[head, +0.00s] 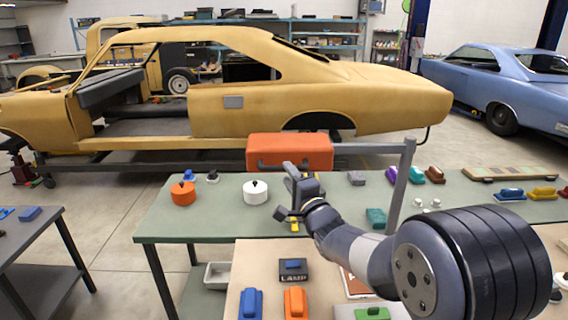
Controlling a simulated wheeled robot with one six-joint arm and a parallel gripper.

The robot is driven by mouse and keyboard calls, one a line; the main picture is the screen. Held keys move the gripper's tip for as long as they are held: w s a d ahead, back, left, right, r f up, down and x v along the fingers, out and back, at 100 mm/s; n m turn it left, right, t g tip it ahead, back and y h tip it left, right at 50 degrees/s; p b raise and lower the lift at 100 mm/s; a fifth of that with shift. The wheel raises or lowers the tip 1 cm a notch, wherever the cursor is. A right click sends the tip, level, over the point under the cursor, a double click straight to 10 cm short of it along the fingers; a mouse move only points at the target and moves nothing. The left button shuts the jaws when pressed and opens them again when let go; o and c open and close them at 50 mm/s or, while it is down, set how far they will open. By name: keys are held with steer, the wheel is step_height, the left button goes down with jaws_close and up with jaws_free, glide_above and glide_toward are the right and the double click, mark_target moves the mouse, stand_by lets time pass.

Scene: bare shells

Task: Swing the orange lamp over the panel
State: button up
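The orange lamp (290,150) is a box-shaped head with a dark handle along its lower front. It hangs from a grey swing arm (370,149) on an upright grey post (400,186) to its right, above the back edge of the green table. My gripper (284,192) is in front of and just below the lamp, near its handle. Whether it touches the handle, and how far its fingers are apart, cannot be made out. I cannot tell which surface is the panel; a beige board (255,262) lies in front, partly hidden by my arm.
The green table (160,222) holds an orange pot (183,193), a white pot (255,192), a teal block (375,217) and several small coloured parts. A black LAMP sign (294,278) and coloured blocks sit in front. A yellow car shell (220,90) stands behind the table.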

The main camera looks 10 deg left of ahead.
steer(key=shift+p+x, duration=0.5)
steer(key=shift+x, duration=1.5)
steer(key=shift+s, duration=0.1)
jaws_close()
